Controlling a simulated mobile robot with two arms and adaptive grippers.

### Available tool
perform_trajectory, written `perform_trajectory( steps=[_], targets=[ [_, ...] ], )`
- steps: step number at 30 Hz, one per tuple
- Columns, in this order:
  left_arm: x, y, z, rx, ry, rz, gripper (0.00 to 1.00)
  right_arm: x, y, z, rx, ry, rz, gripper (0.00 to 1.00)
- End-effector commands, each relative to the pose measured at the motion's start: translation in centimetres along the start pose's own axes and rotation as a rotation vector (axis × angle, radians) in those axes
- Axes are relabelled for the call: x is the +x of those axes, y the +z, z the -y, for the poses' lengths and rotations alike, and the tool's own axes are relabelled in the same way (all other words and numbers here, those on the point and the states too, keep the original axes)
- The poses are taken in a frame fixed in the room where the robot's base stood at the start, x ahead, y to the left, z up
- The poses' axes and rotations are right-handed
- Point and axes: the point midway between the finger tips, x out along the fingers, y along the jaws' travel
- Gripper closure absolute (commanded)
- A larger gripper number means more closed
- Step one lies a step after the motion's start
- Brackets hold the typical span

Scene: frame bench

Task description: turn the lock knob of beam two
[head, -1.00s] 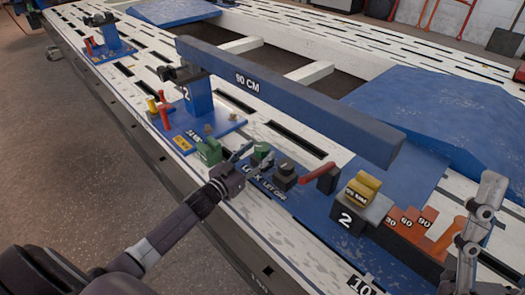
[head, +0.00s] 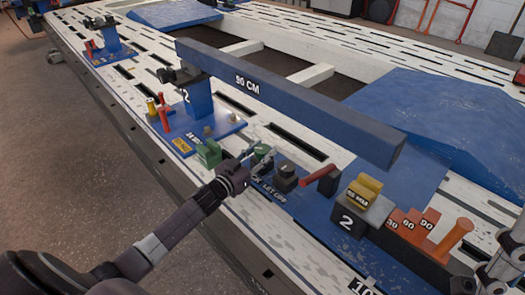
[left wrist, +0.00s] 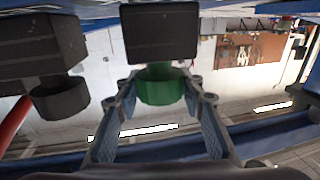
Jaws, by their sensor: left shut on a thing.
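Beam two's long blue bar, marked 90 CM (head: 300,108), spans the bench above a blue base plate in the head view. The green lock knob (head: 263,150) sits on that plate, beside a dark round knob (head: 286,178), with lettering partly covered by my arm. My left gripper (head: 258,156) reaches it from the front. In the left wrist view the green knob (left wrist: 160,88) is between the two fingers, under a black block (left wrist: 160,32), and the gripper is shut on it. Grey parts of my right gripper (head: 503,265) show at the lower right; its fingers are unclear.
A red lever (head: 319,174) stands right of the knobs. Further right are a grey block marked 2 (head: 350,218) with a yellow top and orange steps (head: 409,222) marked 30, 60, 90. A green block (head: 208,153) is just left. The blue bar overhangs behind.

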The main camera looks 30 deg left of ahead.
Motion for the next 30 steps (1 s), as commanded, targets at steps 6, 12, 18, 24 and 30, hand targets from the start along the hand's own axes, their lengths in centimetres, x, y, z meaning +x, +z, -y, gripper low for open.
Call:
perform_trajectory(
  steps=[6, 12, 18, 24, 30],
  targets=[
    [0.0, 0.0, 0.0, 0.001, 0.004, 0.0, 0.88, 0.0, 0.0, 0.0, 0.0, 0.0, 0.001, 0.45],
    [0.0, 0.0, 0.2, 0.007, 0.052, 0.002, 0.88, 0.1, 0.4, 0.0, -0.001, 0.0, 0.016, 0.45],
    [0.0, 0.1, 0.3, 0.01, 0.172, 0.003, 0.88, -0.2, 0.2, 0.0, -0.001, 0.001, 0.009, 0.45],
    [0.1, 0.4, 0.3, 0.01, 0.331, 0.001, 0.88, -1.8, -1.2, 0.1, 0.005, 0.0, -0.073, 0.45],
    [0.1, 0.5, 0.2, 0.006, 0.473, -0.001, 0.88, -4.0, -0.6, 0.1, 0.004, -0.001, -0.074, 0.45]
  ],
)
